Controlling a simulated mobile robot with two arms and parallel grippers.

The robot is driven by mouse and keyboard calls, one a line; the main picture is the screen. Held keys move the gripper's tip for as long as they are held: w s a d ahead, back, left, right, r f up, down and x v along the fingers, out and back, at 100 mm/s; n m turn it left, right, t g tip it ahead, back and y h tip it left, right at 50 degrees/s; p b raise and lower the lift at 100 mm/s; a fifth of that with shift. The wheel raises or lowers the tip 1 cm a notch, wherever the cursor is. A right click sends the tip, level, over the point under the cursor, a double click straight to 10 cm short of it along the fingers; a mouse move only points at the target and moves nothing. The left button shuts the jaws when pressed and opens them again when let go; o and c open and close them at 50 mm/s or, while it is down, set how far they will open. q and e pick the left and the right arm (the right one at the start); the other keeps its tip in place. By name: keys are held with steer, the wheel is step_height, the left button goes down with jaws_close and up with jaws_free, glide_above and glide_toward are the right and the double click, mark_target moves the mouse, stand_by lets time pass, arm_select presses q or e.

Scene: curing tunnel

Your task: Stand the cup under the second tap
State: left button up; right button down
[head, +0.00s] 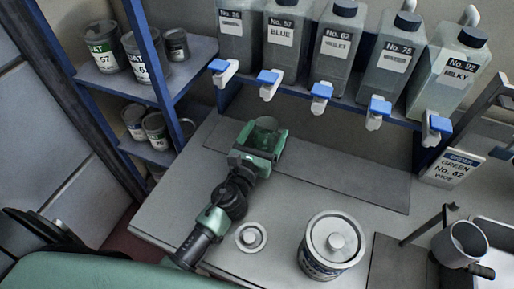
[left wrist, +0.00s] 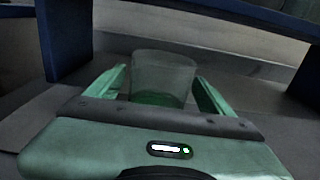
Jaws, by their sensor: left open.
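A small clear cup (head: 266,124) stands on the dark mat (head: 340,176) on the counter. My left gripper (head: 258,140) is open around it, one finger on each side. The left wrist view shows the cup (left wrist: 163,72) upright between the open fingers, with its lower part hidden behind the gripper body. The second tap from the left (head: 268,84), with a blue handle, is on the shelf rail under the bottle marked No. 57 Blue (head: 284,38). The cup appears close below this tap in the picture; whether it is exactly under the spout I cannot tell. My right gripper is not in view.
Other taps, such as the third (head: 320,97), line the rail under more bottles. A metal mug (head: 466,240) is at the right. Labelled cans (head: 103,50) fill the left shelves.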

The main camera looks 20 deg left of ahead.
mark_target(261, 142)
arm_select(q)
steer(key=s+b, duration=0.1)
steer(key=s, duration=0.7)
steer(key=shift+a+f+b, duration=0.1)
steer(key=shift+b, duration=0.2)
steer(key=shift+s, duration=0.4)
steer(key=shift+r, duration=0.2)
